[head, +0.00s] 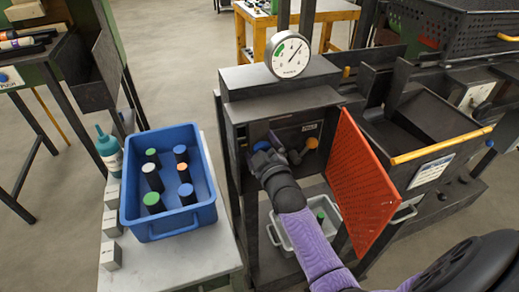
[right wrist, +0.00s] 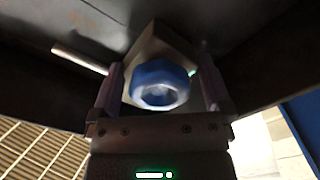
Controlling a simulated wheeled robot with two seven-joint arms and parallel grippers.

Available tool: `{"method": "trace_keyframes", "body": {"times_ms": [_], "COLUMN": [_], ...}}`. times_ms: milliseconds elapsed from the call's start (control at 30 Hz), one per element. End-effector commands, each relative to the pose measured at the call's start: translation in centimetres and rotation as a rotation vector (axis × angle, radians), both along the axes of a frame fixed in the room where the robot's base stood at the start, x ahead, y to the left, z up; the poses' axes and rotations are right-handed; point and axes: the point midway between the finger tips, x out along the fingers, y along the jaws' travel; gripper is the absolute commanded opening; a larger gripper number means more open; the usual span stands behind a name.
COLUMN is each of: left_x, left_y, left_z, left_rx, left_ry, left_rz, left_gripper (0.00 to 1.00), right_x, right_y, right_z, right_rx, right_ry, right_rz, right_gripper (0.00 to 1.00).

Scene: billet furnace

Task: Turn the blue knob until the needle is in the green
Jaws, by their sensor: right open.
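The blue knob (head: 262,146) is on the front panel of the dark furnace box, left of an orange knob. In the right wrist view the blue knob (right wrist: 160,85) sits between the two fingers of my right gripper (right wrist: 160,92). The fingers are open, one on each side of it, with gaps showing. In the head view my right gripper (head: 268,159) is at the panel and partly covers the knob. The round gauge (head: 288,54) stands on top; its needle points to the upper right, outside the green band at the upper left. My left gripper is not in view.
A red perforated door (head: 362,185) stands open just right of my right arm. An orange knob (head: 312,143) is on the same panel. A grey bin (head: 287,237) sits below. A blue crate (head: 211,213) with several dark cylinders stands on the left table.

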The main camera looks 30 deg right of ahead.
Motion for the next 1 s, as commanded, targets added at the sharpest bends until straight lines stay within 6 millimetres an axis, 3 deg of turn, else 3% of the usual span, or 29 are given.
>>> {"method": "trace_keyframes", "body": {"times_ms": [333,767,1000], "left_x": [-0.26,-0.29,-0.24], "left_y": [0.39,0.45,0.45], "left_z": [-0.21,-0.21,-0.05], "left_rx": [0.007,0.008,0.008], "left_ry": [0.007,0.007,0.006], "left_rz": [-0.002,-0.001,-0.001], "left_gripper": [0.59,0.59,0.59], "right_x": [0.68,0.65,0.64], "right_y": [-0.16,-0.15,-0.15], "right_z": [0.04,0.01,0.05], "right_rx": [0.000,0.001,0.027], "right_ry": [0.001,0.001,-0.005], "right_rz": [0.000,0.000,0.000], "right_gripper": [1.00,0.10,0.10]}}
